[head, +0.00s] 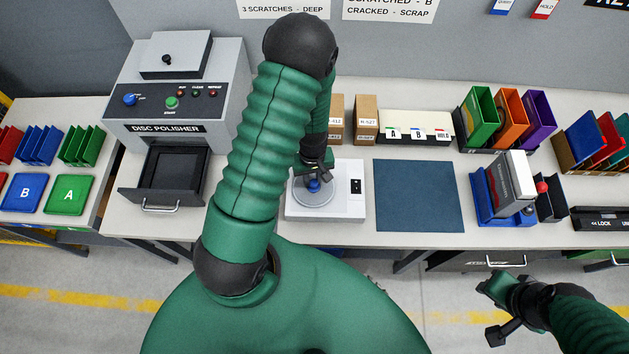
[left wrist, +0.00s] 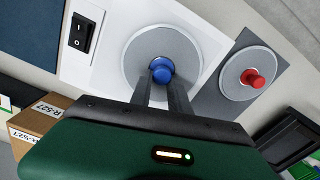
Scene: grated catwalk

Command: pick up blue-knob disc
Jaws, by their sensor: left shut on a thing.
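The blue-knob disc (head: 300,198) is a grey disc with a blue knob, lying flat on the white device with a black switch. It also shows in the left wrist view (left wrist: 136,62), where its blue knob sits between my fingertips. My left gripper (head: 314,177) reaches down from above and is shut on the blue knob; it shows in the left wrist view (left wrist: 162,84) too.
A red-knob disc (left wrist: 236,76) lies beside the device in the left wrist view. The disc polisher (head: 175,90) stands left with its drawer (head: 163,196) out. A dark blue mat (head: 418,195) right of the device is bare. A blue holder (head: 487,208) stands further right.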

